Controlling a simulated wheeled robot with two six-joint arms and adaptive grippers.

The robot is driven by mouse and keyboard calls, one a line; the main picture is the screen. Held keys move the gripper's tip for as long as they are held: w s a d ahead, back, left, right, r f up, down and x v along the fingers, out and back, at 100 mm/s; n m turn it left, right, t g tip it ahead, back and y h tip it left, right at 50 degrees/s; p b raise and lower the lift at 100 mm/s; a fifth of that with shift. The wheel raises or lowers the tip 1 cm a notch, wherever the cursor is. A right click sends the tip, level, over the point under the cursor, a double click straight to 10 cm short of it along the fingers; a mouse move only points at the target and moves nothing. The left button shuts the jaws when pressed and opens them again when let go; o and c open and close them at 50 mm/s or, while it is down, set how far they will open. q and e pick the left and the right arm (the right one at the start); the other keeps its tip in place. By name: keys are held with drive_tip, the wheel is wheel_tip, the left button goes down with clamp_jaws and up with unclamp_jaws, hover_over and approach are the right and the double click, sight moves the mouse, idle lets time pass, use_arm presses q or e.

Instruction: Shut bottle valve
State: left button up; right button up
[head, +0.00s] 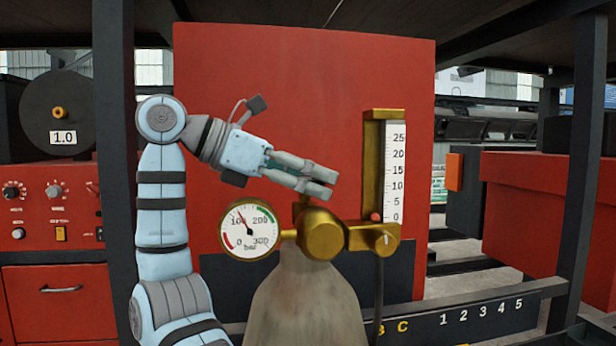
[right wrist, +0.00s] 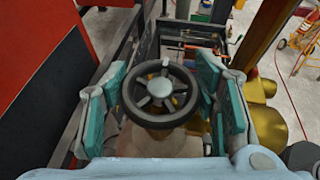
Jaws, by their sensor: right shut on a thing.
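The grey gas bottle (head: 305,300) stands upright with a brass valve body (head: 320,234) on top. The black valve handwheel (right wrist: 160,93), with spokes and a grey hub, sits between the finger pads in the right wrist view. My right gripper (head: 318,182) is just above the brass body, its fingers pointing right and slightly down. It is shut on the handwheel, which the fingers hide in the head view. A round pressure gauge (head: 248,231) is left of the valve, its needle near 100 bar. My left gripper is not in view.
A brass flowmeter (head: 396,170) stands right of the valve, its red ball near 0. A dark hose (head: 379,285) hangs below it. A large red panel (head: 300,70) is close behind, and dark posts (head: 580,180) flank the scene.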

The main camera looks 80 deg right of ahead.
drive_tip(key=o, duration=1.2)
drive_tip(key=shift+c, duration=0.2)
drive_tip(key=shift+w, duration=0.1)
drive_tip(key=v, duration=0.7)
drive_tip(key=shift+w+a, duration=0.15)
